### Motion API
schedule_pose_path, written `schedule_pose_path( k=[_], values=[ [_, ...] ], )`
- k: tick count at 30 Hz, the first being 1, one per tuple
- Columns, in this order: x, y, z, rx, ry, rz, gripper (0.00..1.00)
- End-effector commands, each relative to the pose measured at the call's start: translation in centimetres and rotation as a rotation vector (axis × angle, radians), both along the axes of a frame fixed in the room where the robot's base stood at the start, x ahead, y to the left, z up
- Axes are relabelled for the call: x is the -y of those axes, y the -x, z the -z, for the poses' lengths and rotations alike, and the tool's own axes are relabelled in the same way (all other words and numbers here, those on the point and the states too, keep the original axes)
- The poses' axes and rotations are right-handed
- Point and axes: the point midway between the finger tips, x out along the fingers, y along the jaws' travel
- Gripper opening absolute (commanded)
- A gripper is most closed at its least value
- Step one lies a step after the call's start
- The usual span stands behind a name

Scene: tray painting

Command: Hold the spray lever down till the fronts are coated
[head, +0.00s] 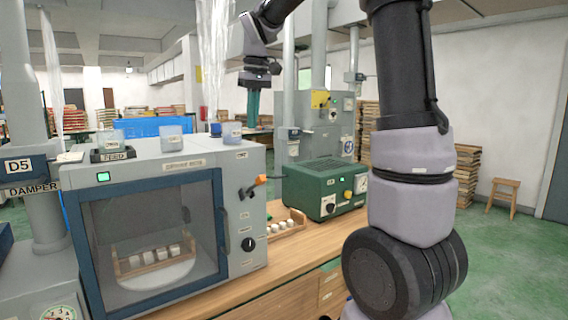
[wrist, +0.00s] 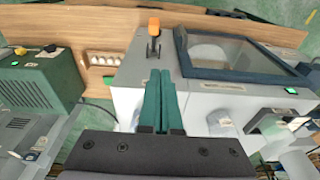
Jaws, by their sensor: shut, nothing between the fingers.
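The spray booth (head: 170,155) stands on the bench with its window door (head: 155,232) shut. Behind the glass, a wooden tray (head: 122,268) with several small white blocks (head: 148,257) sits on a round pale turntable (head: 160,277). The block fronts look pale; I cannot tell any coating. My gripper (head: 252,122) is above and behind the booth, apart from the lever. Its teal fingers (wrist: 160,72) are shut and empty.
A green machine (head: 325,185) stands right of the booth, with a second tray of white pieces (head: 287,224) between them. Cups (head: 171,135) stand on the booth's top. A green lamp (head: 103,177) is lit on its front. Bare bench (head: 300,251) lies in front.

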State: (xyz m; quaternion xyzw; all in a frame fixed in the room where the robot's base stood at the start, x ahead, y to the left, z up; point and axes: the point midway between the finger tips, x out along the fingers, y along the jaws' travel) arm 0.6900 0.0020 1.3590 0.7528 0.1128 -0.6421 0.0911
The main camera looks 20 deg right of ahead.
Motion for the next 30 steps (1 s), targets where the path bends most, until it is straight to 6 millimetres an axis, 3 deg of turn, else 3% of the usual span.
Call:
schedule_pose_path(
  k=[4, 17, 23, 30],
  values=[
    [-0.4, -0.9, 0.3, -0.014, 0.011, -0.022, 0.0],
    [-0.4, -1.0, 0.7, -0.016, 0.013, -0.024, 0.0],
    [-0.5, -1.3, 3.4, -0.02, 0.013, -0.024, 0.0],
    [-0.8, -2.0, 8.5, -0.02, 0.013, -0.025, 0.0]
  ],
)
